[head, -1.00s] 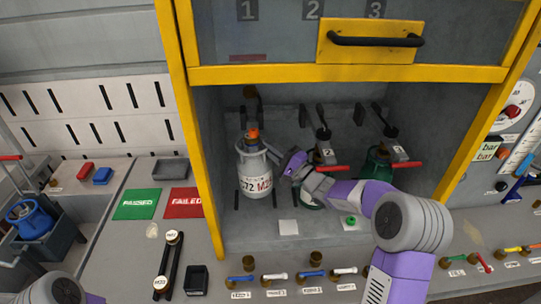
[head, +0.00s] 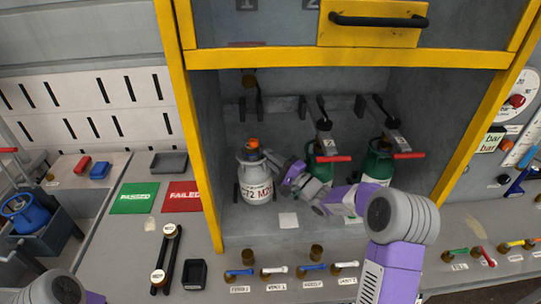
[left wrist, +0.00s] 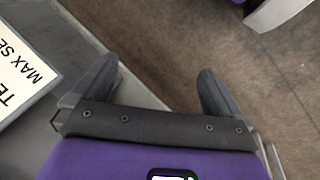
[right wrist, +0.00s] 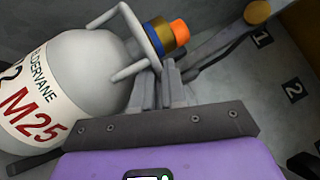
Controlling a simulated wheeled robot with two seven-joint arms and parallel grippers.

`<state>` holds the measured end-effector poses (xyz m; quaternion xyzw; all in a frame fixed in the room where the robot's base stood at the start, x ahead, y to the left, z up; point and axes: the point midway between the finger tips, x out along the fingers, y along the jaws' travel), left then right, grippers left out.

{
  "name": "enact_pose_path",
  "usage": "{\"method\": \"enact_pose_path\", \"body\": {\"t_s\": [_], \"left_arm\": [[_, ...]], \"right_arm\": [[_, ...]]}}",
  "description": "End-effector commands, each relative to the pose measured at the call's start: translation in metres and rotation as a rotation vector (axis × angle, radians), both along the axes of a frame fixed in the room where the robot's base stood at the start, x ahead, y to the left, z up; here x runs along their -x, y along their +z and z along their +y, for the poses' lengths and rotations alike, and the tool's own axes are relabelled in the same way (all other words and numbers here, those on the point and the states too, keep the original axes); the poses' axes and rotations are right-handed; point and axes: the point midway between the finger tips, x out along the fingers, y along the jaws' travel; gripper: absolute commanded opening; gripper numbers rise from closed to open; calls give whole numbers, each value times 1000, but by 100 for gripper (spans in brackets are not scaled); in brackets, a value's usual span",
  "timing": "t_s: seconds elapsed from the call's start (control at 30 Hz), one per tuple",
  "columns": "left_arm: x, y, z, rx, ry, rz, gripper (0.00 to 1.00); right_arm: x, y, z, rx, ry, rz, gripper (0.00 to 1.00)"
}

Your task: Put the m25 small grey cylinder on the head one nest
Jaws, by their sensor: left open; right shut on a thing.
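The small grey M25 cylinder (head: 256,186) is upright in the left bay of the yellow-framed cabinet, in front of the raised left clamp (head: 249,82). My right gripper (head: 274,160) is shut on its top guard, from the right. The right wrist view shows the fingers (right wrist: 167,82) at the guard bars of the cylinder (right wrist: 65,85), beside the orange-capped valve. The nest under the cylinder is hidden, and I cannot tell whether its base touches down. My left gripper (left wrist: 160,88) is open and empty over the bench edge and floor.
Two green cylinders (head: 318,168) (head: 378,162) stand to the right under clamps with red handles. My right forearm crosses in front of them. The yellow cabinet frame (head: 195,140) borders the left. Green PASSED (head: 139,197) and red FAILED (head: 183,196) mats lie outside.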

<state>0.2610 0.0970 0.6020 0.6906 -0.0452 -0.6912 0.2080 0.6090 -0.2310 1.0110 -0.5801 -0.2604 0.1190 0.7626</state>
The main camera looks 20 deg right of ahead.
Motion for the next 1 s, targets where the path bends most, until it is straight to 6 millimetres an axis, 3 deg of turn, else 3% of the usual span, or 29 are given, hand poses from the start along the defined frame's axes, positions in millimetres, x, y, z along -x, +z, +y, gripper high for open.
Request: {"method": "enact_pose_path", "body": {"t_s": [0.73,0.77,0.8,0.93,1.0], "left_arm": [[0,-7,0,0,0,0,100],[0,-6,0,0,0,0,100],[0,-6,0,0,0,0,100],[0,-6,0,0,0,0,100],[0,-6,0,0,0,0,100]], "right_arm": [[0,-2,0,-3,1,-10,0],[0,-1,0,-3,1,-10,15],[0,-1,0,-3,1,-10,21],[0,-2,0,-3,1,-7,41],[0,-3,1,-1,2,-5,42]]}}
